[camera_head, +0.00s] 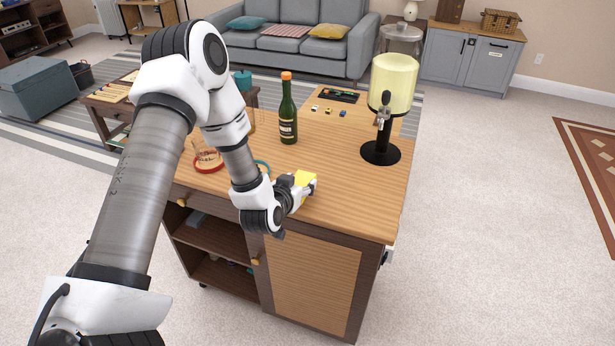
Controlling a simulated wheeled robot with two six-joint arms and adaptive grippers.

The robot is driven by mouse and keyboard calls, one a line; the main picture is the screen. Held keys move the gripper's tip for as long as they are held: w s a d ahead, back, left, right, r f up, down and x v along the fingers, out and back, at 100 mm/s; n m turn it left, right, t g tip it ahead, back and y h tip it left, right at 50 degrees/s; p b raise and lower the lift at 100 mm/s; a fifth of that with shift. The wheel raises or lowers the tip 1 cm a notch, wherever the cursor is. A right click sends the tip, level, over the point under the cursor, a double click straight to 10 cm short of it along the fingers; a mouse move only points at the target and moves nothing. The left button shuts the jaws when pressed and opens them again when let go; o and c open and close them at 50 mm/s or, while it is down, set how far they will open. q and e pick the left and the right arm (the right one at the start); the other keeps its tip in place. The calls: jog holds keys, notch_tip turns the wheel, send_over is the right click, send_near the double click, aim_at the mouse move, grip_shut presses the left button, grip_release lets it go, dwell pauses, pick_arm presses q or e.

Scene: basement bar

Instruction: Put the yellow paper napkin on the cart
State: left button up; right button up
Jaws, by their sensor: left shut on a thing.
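The yellow paper napkin (306,179) is at the fingertips of my left gripper (303,186), which is shut on it. The gripper is over the front middle of the wooden top of the cart (350,206). I cannot tell whether the napkin touches the top or is a little above it. The gripper hides part of the napkin. My right gripper is out of view.
On the cart stand a green bottle (288,112), a drink dispenser (392,85) with a black base, a glass (208,153) on a red ring, and several small items behind. The front right of the top is clear. A grey sofa (290,45) stands behind.

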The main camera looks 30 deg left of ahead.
aim_at(310, 173)
pick_arm(q)
jog(key=w, duration=0.5)
jog(key=shift+w+a+f, duration=0.1)
jog(key=shift+w+f, duration=0.05)
jog(key=shift+f, duration=0.1)
notch_tip(310, 173, down, 4)
jog(key=shift+r+p, duration=0.2)
jog(key=shift+p, duration=0.35)
jog(key=shift+w+f, duration=0.1)
jog(key=shift+w, duration=0.05)
jog(key=shift+f, duration=0.1)
jog(key=o, duration=0.6)
jog(key=shift+o, duration=0.5)
